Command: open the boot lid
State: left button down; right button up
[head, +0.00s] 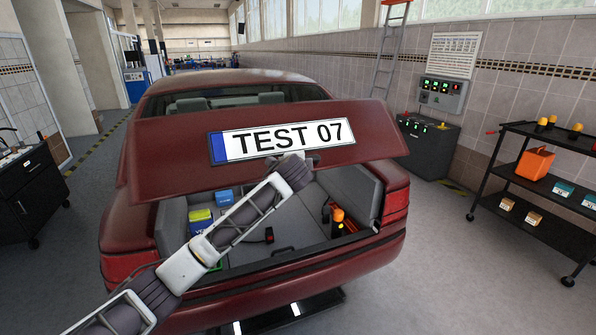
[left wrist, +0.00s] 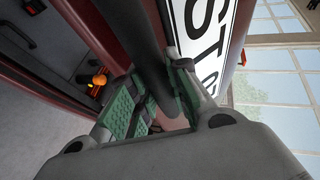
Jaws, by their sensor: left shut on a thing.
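The boot lid (head: 160,160) of the dark red car (head: 125,225) is partly raised, with a "TEST 07" plate (head: 283,140) on it. The boot below is open to view. My left gripper (head: 300,160) is at the lid's lower edge, just under the plate. In the left wrist view its green-padded fingers (left wrist: 160,108) are shut around a dark bar-like handle (left wrist: 148,50) beside the plate. In the head view my arm hides part of the boot. My right gripper is not in view.
The boot holds boxes (head: 200,218) and an orange-topped item (head: 338,218). A black tool cart (head: 35,190) stands at left. A shelf trolley (head: 545,190) and a dark cabinet (head: 428,150) stand at right. The floor between car and trolley is clear.

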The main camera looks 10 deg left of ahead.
pick_arm(q)
jog(key=w+a+r+g+p, duration=0.1)
jog(key=w+r, duration=0.3)
jog(key=r, duration=0.5)
jog(key=w+a+r+p, duration=0.1)
jog(key=w+a+r, duration=0.2)
jog(key=r, duration=0.6)
jog(key=shift+w+a+r+g+h, duration=0.3)
jog(key=shift+w+a+r+g, duration=0.1)
jog(key=shift+a, duration=0.2)
jog(key=c, duration=1.3)
grip_release()
jog(key=shift+c, duration=0.2)
jog(key=shift+f, duration=0.1)
